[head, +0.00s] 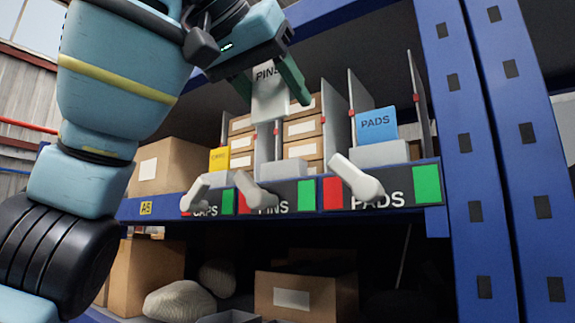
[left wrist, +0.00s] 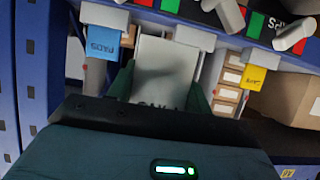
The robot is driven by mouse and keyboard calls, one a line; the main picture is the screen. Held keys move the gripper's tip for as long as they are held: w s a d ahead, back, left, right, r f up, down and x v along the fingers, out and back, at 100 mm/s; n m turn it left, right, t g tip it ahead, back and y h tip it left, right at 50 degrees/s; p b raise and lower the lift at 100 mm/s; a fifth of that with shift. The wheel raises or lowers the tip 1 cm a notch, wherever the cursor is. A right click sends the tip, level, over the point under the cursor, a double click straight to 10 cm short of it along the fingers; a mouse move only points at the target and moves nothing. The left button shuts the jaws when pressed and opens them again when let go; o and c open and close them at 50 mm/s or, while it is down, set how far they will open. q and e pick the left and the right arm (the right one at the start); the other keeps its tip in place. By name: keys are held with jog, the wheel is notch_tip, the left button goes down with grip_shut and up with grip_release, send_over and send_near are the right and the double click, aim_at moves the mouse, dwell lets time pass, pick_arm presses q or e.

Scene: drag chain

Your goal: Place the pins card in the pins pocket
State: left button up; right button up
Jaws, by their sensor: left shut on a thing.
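The pins card (head: 268,102) is a light grey card marked PINS. My left gripper (head: 273,92) is shut on it, one green finger at each side, and holds it upright above the PINS label (head: 273,197). In the left wrist view the card (left wrist: 162,68) sits between the fingers, its lettering partly cut off by the gripper body. The pins pocket (head: 268,170) is a pale holder behind the PINS label, below the card. In the left wrist view the pocket (left wrist: 180,34) shows beyond the card's edge; whether they touch is unclear. My right gripper is not in view.
A blue PADS card (head: 376,124) stands in the pads pocket (head: 380,154) at right. A yellow card (head: 219,159) stands in the caps pocket at left. Thin grey dividers (head: 336,115) stand between the bays. Pale levers (head: 355,177) jut from the shelf front. Cardboard boxes fill the shelf behind.

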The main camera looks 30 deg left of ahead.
pick_arm(q)
jog(key=w+a, duration=0.1)
jog(key=w, duration=0.3)
jog(key=w+a+f, duration=0.1)
jog(key=w+a, duration=0.1)
jog(key=w, duration=0.2)
jog(key=w+a, duration=0.1)
jog(key=w, duration=0.3)
jog(key=shift+w+a+f, duration=0.15)
jog(key=shift+w, duration=0.2)
jog(key=shift+f, duration=0.1)
jog(key=shift+f, duration=1.65)
jog(key=shift+f, duration=0.1)
jog(key=o, duration=1)
